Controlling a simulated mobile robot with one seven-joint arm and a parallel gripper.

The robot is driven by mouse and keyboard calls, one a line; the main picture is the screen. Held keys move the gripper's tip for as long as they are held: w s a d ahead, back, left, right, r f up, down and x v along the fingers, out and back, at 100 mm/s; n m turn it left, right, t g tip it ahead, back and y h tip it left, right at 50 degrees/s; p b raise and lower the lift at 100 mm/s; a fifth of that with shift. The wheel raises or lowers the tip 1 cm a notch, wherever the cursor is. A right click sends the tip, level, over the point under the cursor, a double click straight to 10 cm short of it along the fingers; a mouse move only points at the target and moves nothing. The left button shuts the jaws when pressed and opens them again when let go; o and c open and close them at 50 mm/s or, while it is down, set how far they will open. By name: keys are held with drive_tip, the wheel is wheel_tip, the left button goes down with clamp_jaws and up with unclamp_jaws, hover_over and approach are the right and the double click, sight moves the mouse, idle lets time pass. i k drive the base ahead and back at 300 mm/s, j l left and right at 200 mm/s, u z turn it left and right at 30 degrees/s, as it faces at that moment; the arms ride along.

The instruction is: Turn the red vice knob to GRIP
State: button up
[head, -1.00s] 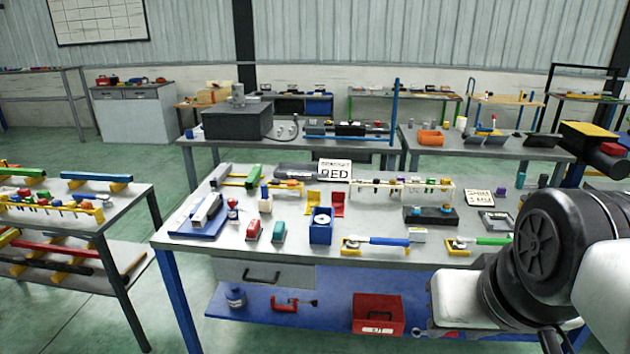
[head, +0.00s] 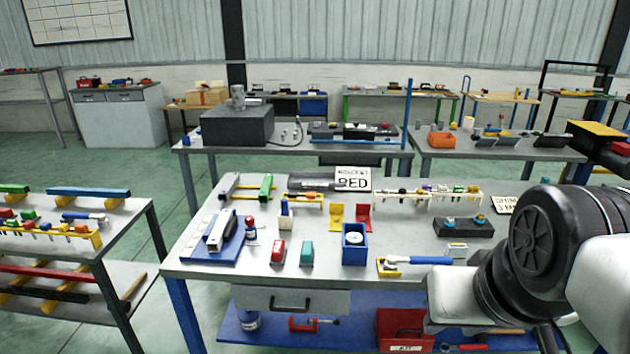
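On the near workbench (head: 190,262), a blue base plate (head: 206,252) at the left carries a grey block-like fixture (head: 221,230), possibly the vice. Beside its right edge stands a small dark piece with a red top (head: 250,221). I cannot tell at this size whether that is the red vice knob, and no GRIP mark is readable. My arm fills the lower right of the head view, well apart from the blue plate. My gripper is out of view.
A dark block with knobs (head: 463,226) is behind. A red kit box (head: 403,328) sits on the lower shelf.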

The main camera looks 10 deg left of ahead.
sight(249, 220)
drive_tip(key=i+j, duration=0.15)
drive_tip(key=j, duration=0.25)
drive_tip(key=i+j+z, duration=0.1)
drive_tip(key=j, duration=0.35)
drive_tip(key=i+j, duration=0.2)
drive_tip(key=j, duration=0.2)
drive_tip(key=i+j, duration=0.15)
drive_tip(key=j, duration=0.3)
drive_tip(key=i+j+z, duration=0.1)
drive_tip(key=j, duration=0.3)
drive_tip(key=i+j, duration=0.15)
drive_tip(key=j, duration=0.3)
drive_tip(key=i+j+z, duration=0.1)
drive_tip(key=j, duration=0.35)
